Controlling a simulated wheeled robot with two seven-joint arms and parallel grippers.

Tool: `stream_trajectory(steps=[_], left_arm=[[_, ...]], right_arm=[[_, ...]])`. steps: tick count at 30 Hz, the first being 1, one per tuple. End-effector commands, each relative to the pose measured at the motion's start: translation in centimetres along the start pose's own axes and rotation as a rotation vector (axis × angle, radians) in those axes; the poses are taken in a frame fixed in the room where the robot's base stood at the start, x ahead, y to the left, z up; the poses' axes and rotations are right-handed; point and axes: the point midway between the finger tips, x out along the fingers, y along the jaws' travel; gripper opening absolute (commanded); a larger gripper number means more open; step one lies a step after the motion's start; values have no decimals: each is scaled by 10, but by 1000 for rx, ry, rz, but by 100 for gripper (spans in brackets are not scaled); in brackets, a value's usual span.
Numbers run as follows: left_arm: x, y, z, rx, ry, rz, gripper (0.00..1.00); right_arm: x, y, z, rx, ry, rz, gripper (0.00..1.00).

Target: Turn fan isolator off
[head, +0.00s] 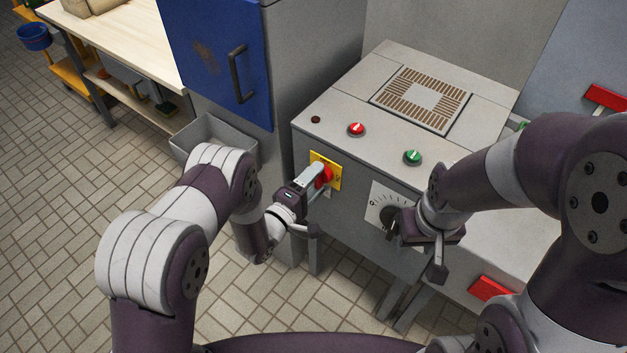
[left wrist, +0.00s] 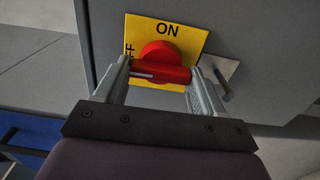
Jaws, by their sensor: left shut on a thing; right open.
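The fan isolator is a red rotary handle (left wrist: 160,72) on a yellow plate (left wrist: 187,38). The plate reads "ON" at the top and partly hidden letters, "FF", at the left. In the left wrist view the handle lies roughly crosswise, with a white mark on its left part towards those letters. My left gripper (left wrist: 158,80) is shut on the handle, one finger at each end. In the head view, the left gripper (head: 314,182) partly covers the red handle (head: 325,174) on the cabinet front. My right gripper (head: 412,240) is open near the dial.
A grey dial plate (head: 384,204) with a black knob is right of the isolator. A red button (head: 356,129) and a green button (head: 412,157) sit on the cabinet top (head: 350,95). A grey bin (head: 212,130) stands left, below a blue door (head: 218,60).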

Motion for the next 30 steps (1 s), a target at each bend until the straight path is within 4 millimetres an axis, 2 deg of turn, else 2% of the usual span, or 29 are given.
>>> stream_trajectory(steps=[11,12,13,14,23,26,30], left_arm=[[0,0,0,-5,0,-1,39],[0,0,0,-5,0,-1,82],[0,0,0,-5,0,-1,92],[0,0,0,-4,0,-1,95],[-3,0,0,-4,0,-1,95],[-18,-1,-1,-4,3,-4,95],[-55,-1,-1,-6,5,-5,95]], right_arm=[[0,0,0,0,0,0,43],[0,0,0,0,0,0,43],[0,0,0,0,0,0,43],[0,0,0,0,0,0,43],[0,0,0,0,0,0,43],[0,0,0,0,0,0,43],[-1,0,0,0,0,0,43]])
